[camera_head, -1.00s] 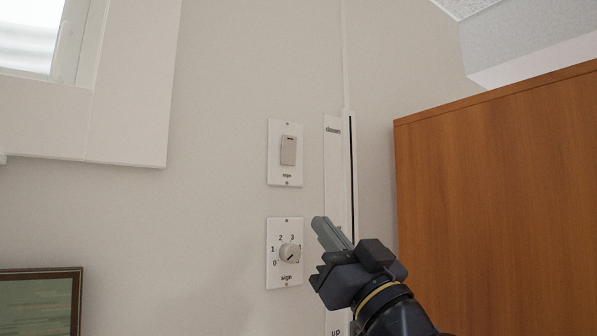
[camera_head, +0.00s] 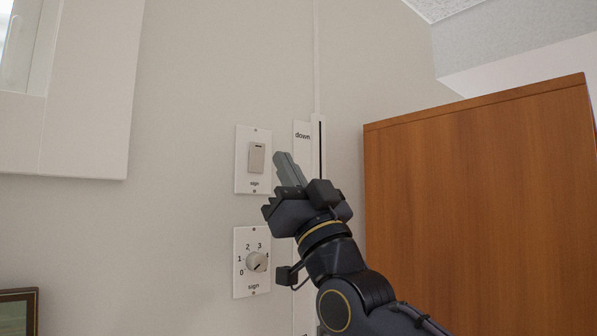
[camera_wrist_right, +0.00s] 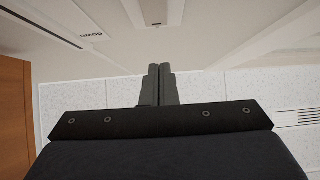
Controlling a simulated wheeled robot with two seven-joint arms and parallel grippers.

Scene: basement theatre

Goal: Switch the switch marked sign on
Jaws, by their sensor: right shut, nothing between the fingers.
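The rocker switch (camera_head: 257,158) marked "sign" sits on a white wall plate (camera_head: 243,180) in the head view. Below it is a round dial (camera_head: 257,262) on a second plate, also marked "sign", with numbers around it. My right gripper (camera_head: 282,160) is shut and empty, its fingertips just right of the rocker switch in the picture. Whether they touch the plate cannot be told. In the right wrist view the closed fingers (camera_wrist_right: 160,70) point toward the wall, with a plate's edge at the top. My left gripper is not in view.
A tall slider strip (camera_head: 302,140) marked "down" runs up the wall behind my right gripper. A wooden cabinet (camera_head: 470,200) stands at the right. A framed picture (camera_head: 17,312) and a white window frame (camera_head: 85,90) are at the left.

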